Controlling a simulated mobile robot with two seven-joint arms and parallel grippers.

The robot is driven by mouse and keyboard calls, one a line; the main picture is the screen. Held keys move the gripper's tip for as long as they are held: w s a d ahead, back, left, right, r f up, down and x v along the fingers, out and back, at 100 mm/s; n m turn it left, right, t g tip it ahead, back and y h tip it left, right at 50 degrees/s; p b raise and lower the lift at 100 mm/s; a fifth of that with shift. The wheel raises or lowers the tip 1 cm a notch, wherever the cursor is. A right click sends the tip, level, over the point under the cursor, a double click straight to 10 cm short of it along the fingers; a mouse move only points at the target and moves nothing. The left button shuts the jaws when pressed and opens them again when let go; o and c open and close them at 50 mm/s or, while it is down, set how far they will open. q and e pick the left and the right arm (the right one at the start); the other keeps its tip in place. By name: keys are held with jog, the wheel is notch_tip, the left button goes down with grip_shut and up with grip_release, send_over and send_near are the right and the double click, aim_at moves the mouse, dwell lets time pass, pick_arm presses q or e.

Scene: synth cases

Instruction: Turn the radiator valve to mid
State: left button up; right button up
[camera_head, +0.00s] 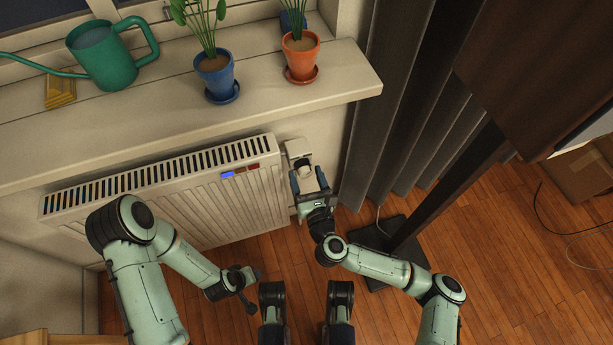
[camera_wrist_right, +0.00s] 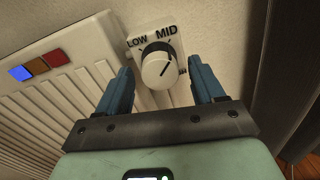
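The radiator valve shows in the right wrist view as a round white knob (camera_wrist_right: 158,68) on a pale plate marked LOW at left and MID at upper right. A dark line on its face runs toward the upper right; its exact setting is hard to tell. In the head view the valve plate (camera_head: 298,149) is on the wall at the radiator's right end, and my gripper partly hides the knob. My right gripper (camera_head: 308,176) is open, its blue fingers on either side of the knob with visible gaps. My left gripper (camera_head: 247,292) hangs low at left, its fingers unclear.
The white radiator (camera_head: 205,205) has a blue patch and two reddish patches near its top right. The windowsill (camera_head: 340,85) above holds a green watering can (camera_head: 105,60), a blue pot (camera_head: 214,78) and an orange pot (camera_head: 300,58). Dark curtains (camera_head: 385,120) hang close at right.

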aim_at(306, 176)
jog(key=p+v, duration=0.1)
jog(key=v, duration=0.4)
pick_arm(q)
jog(key=shift+d+r, duration=0.2)
jog(key=shift+r, duration=0.3)
jog(key=shift+d+r, duration=0.2)
jog(key=shift+r, duration=0.25)
pick_arm(e)
jog(key=v, duration=0.8)
jog(key=shift+s, duration=0.2)
jog(key=shift+d, duration=0.1)
